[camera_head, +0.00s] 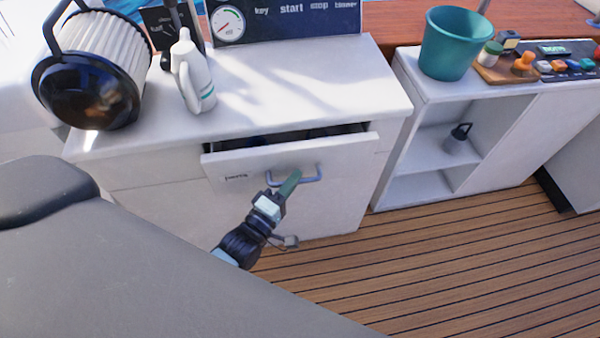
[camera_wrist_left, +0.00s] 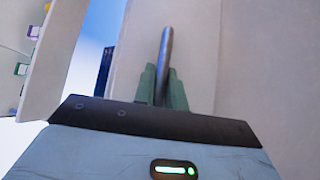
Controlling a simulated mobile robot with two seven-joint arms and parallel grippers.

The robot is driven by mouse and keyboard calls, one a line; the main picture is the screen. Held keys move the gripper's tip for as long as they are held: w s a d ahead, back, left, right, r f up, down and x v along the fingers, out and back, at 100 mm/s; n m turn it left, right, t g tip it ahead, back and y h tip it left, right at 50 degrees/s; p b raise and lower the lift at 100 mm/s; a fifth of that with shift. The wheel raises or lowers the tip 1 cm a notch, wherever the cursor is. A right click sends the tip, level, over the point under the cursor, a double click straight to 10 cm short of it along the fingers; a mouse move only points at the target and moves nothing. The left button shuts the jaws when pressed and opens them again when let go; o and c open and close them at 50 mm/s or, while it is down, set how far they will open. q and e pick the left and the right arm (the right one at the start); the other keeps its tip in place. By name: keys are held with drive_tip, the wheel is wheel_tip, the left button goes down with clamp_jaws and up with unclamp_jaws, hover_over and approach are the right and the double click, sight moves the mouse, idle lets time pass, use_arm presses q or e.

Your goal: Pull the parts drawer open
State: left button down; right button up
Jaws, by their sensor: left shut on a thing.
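The parts drawer (camera_head: 340,155) is a white front with a small dark label at its left, set in the white cabinet. It stands partly open, with a dark gap along its top edge. Its grey bar handle (camera_head: 311,179) is on the front. In the left wrist view the handle bar (camera_wrist_left: 166,55) runs between the two green fingers (camera_wrist_left: 163,88). The drawer's contents are mostly hidden. My right gripper is not in view.
On the cabinet top stand a white bottle (camera_head: 192,75) and a large pleated filter with a black cap (camera_head: 90,85). A shelf unit (camera_head: 415,186) with a teal bucket (camera_head: 450,43) stands to the right. The wooden deck (camera_head: 430,255) before the drawer is clear.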

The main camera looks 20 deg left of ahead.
use_arm(q)
drive_tip(key=s+d+p, duration=0.2)
drive_tip(key=s+d, duration=0.4)
drive_tip(key=s, duration=0.3)
drive_tip(key=shift+s+d, duration=0.25)
drive_tip(key=shift+s, duration=0.1)
drive_tip(key=c, duration=1.5)
unclamp_jaws()
drive_tip(key=shift+o, duration=0.2)
drive_tip(key=v, duration=0.7)
drive_tip(key=shift+s+b, duration=0.4)
drive_tip(key=shift+b, duration=0.05)
drive_tip(key=shift+a, duration=0.1)
